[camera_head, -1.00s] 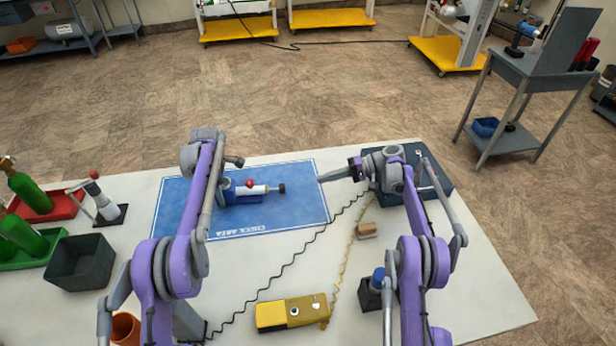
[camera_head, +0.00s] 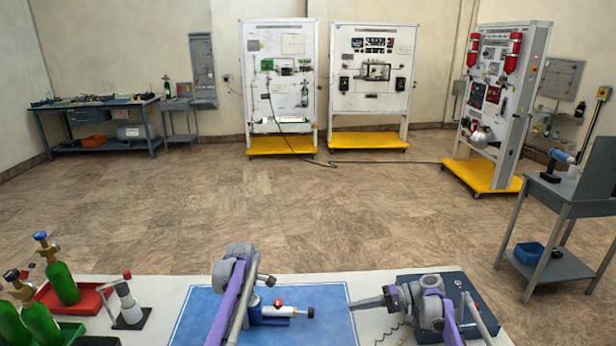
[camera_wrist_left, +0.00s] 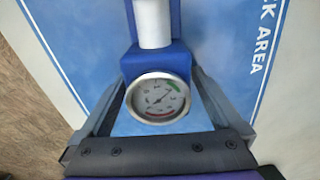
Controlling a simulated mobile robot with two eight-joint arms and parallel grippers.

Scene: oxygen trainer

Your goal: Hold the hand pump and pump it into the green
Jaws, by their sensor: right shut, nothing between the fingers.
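The hand pump (camera_head: 281,311) lies on the blue check-area mat (camera_head: 198,311), with a blue body, white barrel, red knob and black right end. In the left wrist view its blue block (camera_wrist_left: 157,60) carries a round gauge (camera_wrist_left: 158,101) with a green arc at upper right and a red arc at the bottom. The needle is too small to read surely. My left gripper (camera_wrist_left: 157,76) has its fingers against both sides of the block. My right gripper (camera_head: 355,304) is shut and empty, pointing left, a short gap right of the pump's black end.
Green cylinders (camera_head: 62,284) and a red tray (camera_head: 90,298) stand at the left. A white bottle-like device (camera_head: 128,303) is on a black base beside them. A dark case (camera_head: 480,305) lies under my right arm. Floor beyond the table is open.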

